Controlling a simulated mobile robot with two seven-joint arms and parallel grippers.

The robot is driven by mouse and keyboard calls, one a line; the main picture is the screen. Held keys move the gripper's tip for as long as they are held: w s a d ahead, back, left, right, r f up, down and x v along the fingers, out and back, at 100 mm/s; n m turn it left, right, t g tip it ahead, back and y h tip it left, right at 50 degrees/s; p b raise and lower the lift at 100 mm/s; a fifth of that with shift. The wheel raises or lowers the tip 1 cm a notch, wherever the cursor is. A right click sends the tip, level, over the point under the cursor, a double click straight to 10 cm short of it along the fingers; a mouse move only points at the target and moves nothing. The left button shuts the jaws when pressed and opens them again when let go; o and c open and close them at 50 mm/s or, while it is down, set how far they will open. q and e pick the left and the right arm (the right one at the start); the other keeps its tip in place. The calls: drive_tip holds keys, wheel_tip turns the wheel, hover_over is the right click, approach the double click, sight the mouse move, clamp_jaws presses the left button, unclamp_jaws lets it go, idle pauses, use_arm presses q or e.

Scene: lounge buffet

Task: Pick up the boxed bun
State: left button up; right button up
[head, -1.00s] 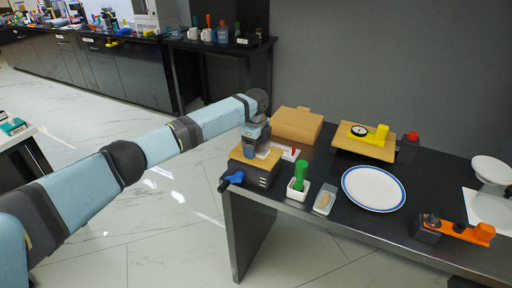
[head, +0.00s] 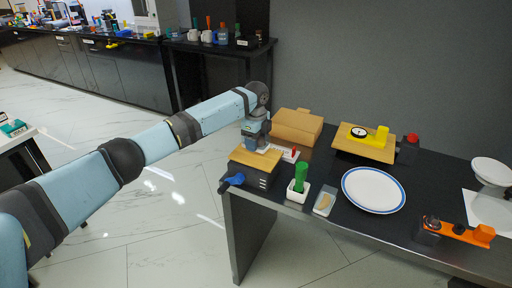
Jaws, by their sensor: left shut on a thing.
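My left gripper (head: 256,146) reaches in from the left, just above the wooden top (head: 246,157) of a dark box-like stand at the table's left end. It is shut on a small pale thing, mostly hidden by the fingers, so I cannot tell whether that is the boxed bun. A small pale container (head: 325,201) with a tan oval piece in it, which may be a bun, lies near the table's front edge, apart from the gripper. My right gripper is not in view.
A cardboard box (head: 297,125) stands behind the gripper. A white cup with a green item (head: 299,181), a blue-rimmed plate (head: 373,190), a wooden board with a yellow item (head: 364,146) and an orange tool (head: 459,230) stand to the right. A blue handle (head: 232,181) juts out left.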

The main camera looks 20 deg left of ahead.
use_arm(q)
wheel_tip(320, 180, up, 17)
idle(0.4)
